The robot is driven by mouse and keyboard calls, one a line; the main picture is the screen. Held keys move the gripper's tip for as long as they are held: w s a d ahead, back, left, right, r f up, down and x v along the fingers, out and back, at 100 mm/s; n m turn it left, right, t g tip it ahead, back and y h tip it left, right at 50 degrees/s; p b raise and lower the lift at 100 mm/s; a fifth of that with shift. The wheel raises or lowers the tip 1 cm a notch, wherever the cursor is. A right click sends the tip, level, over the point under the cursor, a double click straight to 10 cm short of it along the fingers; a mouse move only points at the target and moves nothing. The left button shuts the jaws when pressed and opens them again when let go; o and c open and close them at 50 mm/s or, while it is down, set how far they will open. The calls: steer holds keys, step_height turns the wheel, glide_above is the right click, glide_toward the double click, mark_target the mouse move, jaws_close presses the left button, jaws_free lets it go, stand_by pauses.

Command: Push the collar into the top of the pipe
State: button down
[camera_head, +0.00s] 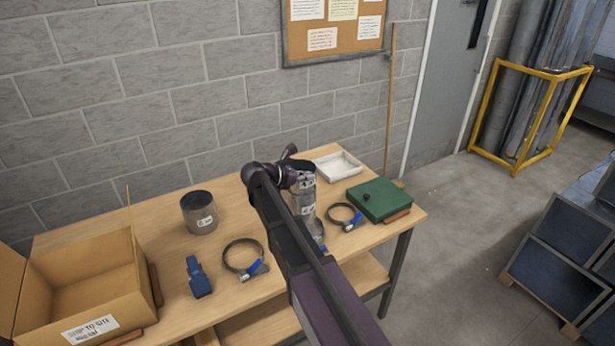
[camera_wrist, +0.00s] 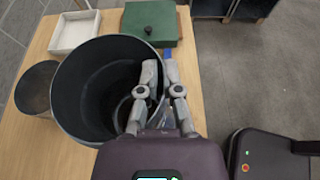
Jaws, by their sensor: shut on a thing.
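The collar (camera_wrist: 75,75) is a wide grey metal ring, dark inside, with its open top facing the wrist camera. My gripper (camera_wrist: 160,72) is shut on its right wall, one finger inside and one outside. In the head view, the collar (camera_head: 303,184) is upright, in line with the labelled grey pipe (camera_head: 308,212) on the bench. My arm hides part of both. I cannot tell whether the collar's lower edge is inside the pipe or just at its top. A smaller dark round edge shows deep inside the collar in the wrist view.
Another grey cylinder (camera_head: 200,213) stands left on the bench (camera_head: 165,222). Clamp rings (camera_head: 242,257) (camera_head: 345,216), a blue tool (camera_head: 197,278) and an open cardboard box (camera_head: 88,275) lie around. A white tray (camera_head: 338,168) and green case (camera_head: 379,199) are behind and right.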

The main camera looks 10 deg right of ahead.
steer(key=shift+f+b, duration=1.35)
steer(key=shift+f, duration=0.05)
stand_by(2.3)
steer(key=c, duration=0.7)
jaws_free()
steer(key=shift+r, duration=0.15)
